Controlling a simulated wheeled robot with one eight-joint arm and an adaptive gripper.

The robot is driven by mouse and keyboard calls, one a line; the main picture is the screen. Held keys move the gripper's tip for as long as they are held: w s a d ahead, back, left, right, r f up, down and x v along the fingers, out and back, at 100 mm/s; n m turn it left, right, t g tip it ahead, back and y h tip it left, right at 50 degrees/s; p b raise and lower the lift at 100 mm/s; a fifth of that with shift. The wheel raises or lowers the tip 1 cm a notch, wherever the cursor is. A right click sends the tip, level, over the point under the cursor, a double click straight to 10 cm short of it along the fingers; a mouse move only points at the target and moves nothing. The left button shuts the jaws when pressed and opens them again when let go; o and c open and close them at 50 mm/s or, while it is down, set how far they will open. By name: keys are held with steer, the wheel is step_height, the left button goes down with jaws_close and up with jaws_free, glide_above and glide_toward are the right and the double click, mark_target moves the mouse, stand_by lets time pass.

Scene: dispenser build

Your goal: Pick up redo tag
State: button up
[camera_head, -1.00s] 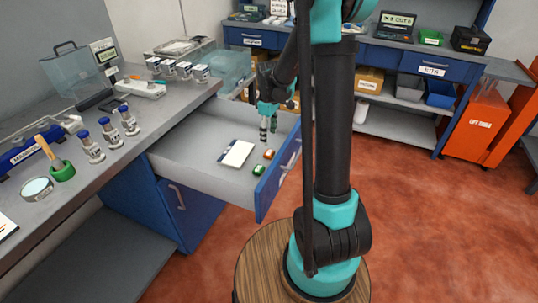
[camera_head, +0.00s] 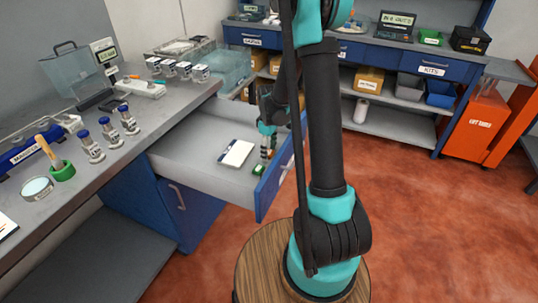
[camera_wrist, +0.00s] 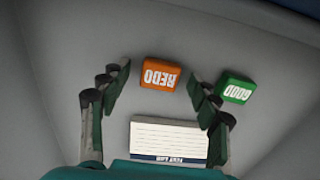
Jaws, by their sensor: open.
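The orange redo tag (camera_wrist: 160,74) lies on the drawer floor in the wrist view, its white REDO letters upside down. My gripper (camera_wrist: 158,82) is open, with one finger to each side of the tag and apart from it. In the head view my gripper (camera_head: 267,152) is low inside the open drawer and hides most or all of the redo tag.
A green GOOD tag (camera_wrist: 236,88) lies close beside my right finger in the wrist view. A white lined card (camera_wrist: 168,139) lies near the redo tag. The open drawer (camera_head: 190,167) has a blue front (camera_head: 272,186) close to my arm. Several vials stand on the bench.

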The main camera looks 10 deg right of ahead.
steer(key=c, duration=1.1)
steer(key=shift+c, duration=0.2)
steer(key=shift+r, duration=0.15)
